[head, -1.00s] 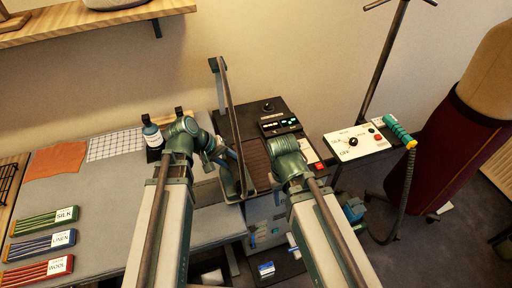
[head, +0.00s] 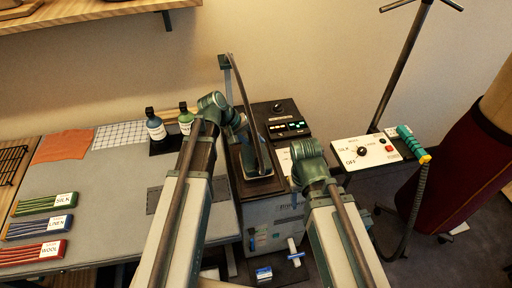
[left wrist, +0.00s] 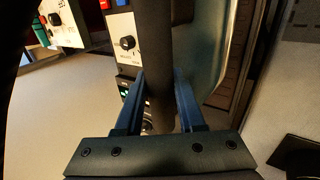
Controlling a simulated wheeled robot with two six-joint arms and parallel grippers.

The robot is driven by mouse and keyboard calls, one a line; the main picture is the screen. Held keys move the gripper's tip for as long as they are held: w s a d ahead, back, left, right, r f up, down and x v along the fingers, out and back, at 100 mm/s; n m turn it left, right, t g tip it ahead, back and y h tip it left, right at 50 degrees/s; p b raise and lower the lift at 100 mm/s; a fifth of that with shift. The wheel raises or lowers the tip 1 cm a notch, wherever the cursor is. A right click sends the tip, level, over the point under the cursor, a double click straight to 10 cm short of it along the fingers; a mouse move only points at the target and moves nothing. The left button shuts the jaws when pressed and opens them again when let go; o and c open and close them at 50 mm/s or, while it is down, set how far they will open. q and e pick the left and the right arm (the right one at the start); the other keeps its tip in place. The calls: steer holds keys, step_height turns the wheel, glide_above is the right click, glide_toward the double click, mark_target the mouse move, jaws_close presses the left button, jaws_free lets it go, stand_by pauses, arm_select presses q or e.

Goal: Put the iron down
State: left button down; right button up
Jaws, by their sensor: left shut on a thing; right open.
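The iron (head: 258,186), a grey-green body, is at the front of the dark ribbed rest (head: 236,160) in the head view, partly hidden by the cord and my left arm. I cannot tell whether it touches the rest. My left gripper (head: 241,138) is shut on the iron's dark handle. The left wrist view shows the handle (left wrist: 158,60) between the blue fingers (left wrist: 158,108), with the iron's body (left wrist: 207,45) to the right. My right gripper (head: 312,170) is open beside the cabinet; its fingertips are mostly hidden.
A thin post (head: 225,64) with a dark cord stands behind the iron. A control panel (head: 283,121) with lit buttons is behind the rest. A white dial box (head: 366,149) stands right of my right arm. Bottles (head: 155,126) stand on the grey table (head: 105,190) at left.

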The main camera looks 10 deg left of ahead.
arm_select(q)
steer(key=shift+f+b, duration=1.15)
steer(key=shift+f, duration=0.25)
steer(key=shift+f, duration=0.15)
steer(key=c, duration=0.5)
jaws_free()
steer(key=shift+r, duration=0.3)
steer(key=shift+p+v, duration=5)
steer(key=shift+v, duration=0.85)
steer(key=shift+s, duration=0.1)
